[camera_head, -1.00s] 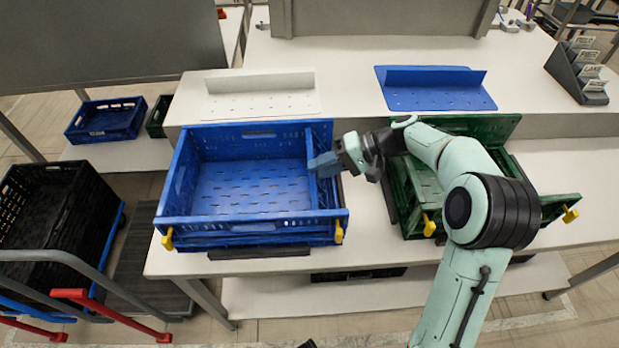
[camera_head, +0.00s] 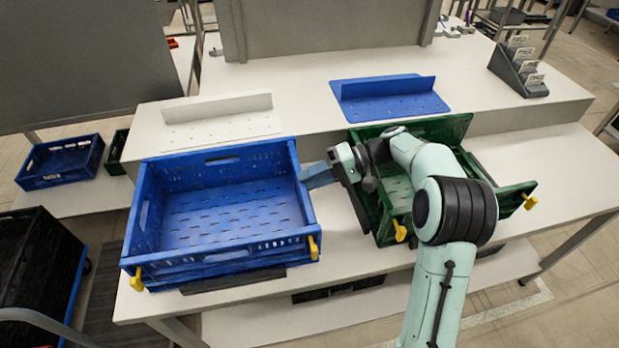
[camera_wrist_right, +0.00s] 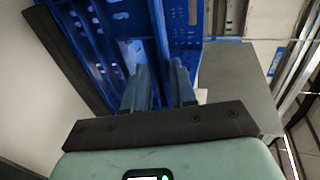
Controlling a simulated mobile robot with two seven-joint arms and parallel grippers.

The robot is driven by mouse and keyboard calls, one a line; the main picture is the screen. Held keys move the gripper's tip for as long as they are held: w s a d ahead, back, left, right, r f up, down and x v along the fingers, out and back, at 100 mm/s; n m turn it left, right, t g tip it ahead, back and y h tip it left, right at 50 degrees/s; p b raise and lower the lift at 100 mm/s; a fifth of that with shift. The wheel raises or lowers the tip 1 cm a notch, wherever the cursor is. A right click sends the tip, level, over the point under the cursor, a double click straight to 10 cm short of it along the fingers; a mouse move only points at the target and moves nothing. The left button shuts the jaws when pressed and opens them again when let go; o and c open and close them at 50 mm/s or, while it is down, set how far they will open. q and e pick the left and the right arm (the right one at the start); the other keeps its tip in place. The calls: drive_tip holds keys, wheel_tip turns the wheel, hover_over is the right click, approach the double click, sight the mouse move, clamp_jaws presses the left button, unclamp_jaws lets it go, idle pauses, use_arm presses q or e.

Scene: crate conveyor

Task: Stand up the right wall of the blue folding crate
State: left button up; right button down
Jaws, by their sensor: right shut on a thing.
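The blue folding crate (camera_head: 222,254) stands on the near bench at centre left in the head view. Its back, left and front walls stand up. Its right wall (camera_head: 300,205) also looks upright, with its edge meeting the back wall at the far corner. My right gripper (camera_head: 312,178) reaches in from the right and is shut on the right wall near its middle. In the right wrist view, the fingers (camera_wrist_right: 160,88) lie on both sides of the blue wall (camera_wrist_right: 160,30). Their tips partly hide the wall. My left gripper is not in view.
A green crate (camera_head: 462,128) stands to the right, partly behind my right arm. A white angled panel (camera_head: 220,125) and a blue one (camera_head: 390,105) lie on the raised shelf behind. Yellow tabs (camera_head: 314,248) stick out at the blue crate's front corners. The bench between the crates is narrow.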

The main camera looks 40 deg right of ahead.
drive_tip(key=shift+s+d+f, duration=0.1)
drive_tip(key=shift+s+f, duration=0.05)
drive_tip(key=shift+f, duration=0.25)
drive_tip(key=shift+s+d+f, duration=0.1)
drive_tip(key=shift+s+f, duration=0.05)
drive_tip(key=shift+f, duration=0.25)
drive_tip(key=c, duration=1)
unclamp_jaws()
drive_tip(key=shift+d, duration=0.1)
drive_tip(key=shift+o, duration=0.2)
drive_tip(key=shift+w+r, duration=0.1)
drive_tip(key=shift+r, duration=0.05)
drive_tip(key=shift+r, duration=0.1)
wheel_tip(320, 180, up, 20)
drive_tip(key=p, duration=0.3)
drive_tip(key=shift+p, duration=0.35)
